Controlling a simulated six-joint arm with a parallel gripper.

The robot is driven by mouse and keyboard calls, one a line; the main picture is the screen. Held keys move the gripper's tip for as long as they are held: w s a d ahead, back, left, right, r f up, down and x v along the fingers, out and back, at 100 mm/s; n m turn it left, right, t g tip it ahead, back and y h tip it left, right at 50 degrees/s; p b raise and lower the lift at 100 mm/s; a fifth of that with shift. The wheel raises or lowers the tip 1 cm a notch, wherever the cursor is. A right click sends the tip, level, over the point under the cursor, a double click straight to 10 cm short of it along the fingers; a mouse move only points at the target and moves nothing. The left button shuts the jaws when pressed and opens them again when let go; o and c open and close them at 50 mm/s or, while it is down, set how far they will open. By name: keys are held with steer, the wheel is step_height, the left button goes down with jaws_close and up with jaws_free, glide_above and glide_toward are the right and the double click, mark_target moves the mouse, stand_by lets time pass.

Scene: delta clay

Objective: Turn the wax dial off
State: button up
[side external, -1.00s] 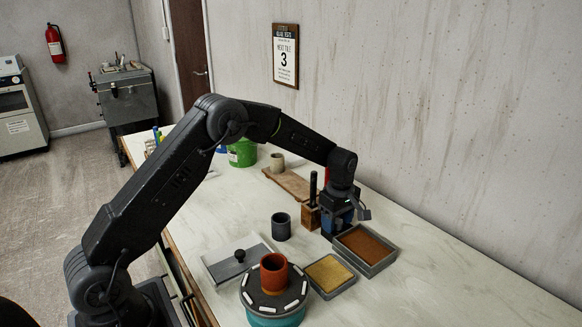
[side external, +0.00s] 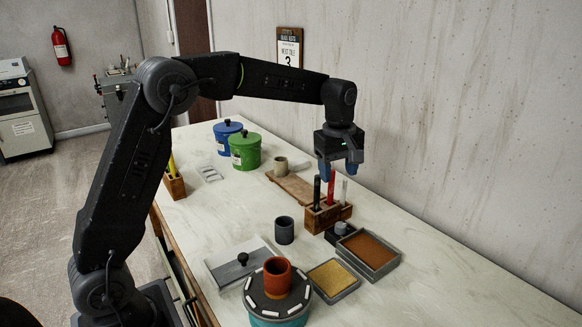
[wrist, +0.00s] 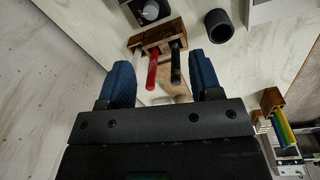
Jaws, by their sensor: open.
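The wax dial (side external: 341,229) is a pale grey knob on a small dark box, beside the wooden tool block. It also shows at the top edge of the wrist view (wrist: 151,11), partly cut off. Its setting is too small to read. My gripper (side external: 338,172) is open and empty, pointing down above the wooden block, higher than the dial and apart from it. In the wrist view the two blue fingers (wrist: 162,70) stand apart, with the tools of the block showing between and beyond them.
The wooden block (side external: 324,217) holds upright black, red and pale tools close under my gripper. A brown-filled tray (side external: 398,262) lies beside the dial. A dark grey cup (side external: 284,230), a yellow-filled tray (side external: 357,283) and a turntable with an orange-brown pot (side external: 277,277) stand nearer.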

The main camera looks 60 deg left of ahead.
steer(key=s+d+r+m+t, duration=0.1)
steer(key=s+r+m, duration=0.2)
steer(key=s, duration=0.4)
steer(key=s+d+r+m+t, duration=0.1)
steer(key=s+r+m, duration=0.2)
steer(key=s+m, duration=0.3)
steer(key=shift+s+d+t, duration=0.3)
steer(key=shift+s+d, duration=0.05)
steer(key=shift+s, duration=0.6)
steer(key=shift+w, duration=0.1)
steer(key=n+g, duration=0.3)
steer(key=n, duration=0.9)
glide_above(341, 225)
step_height(341, 225, down, 11)
step_height(341, 225, down, 13)
steer(key=shift+f, duration=0.1)
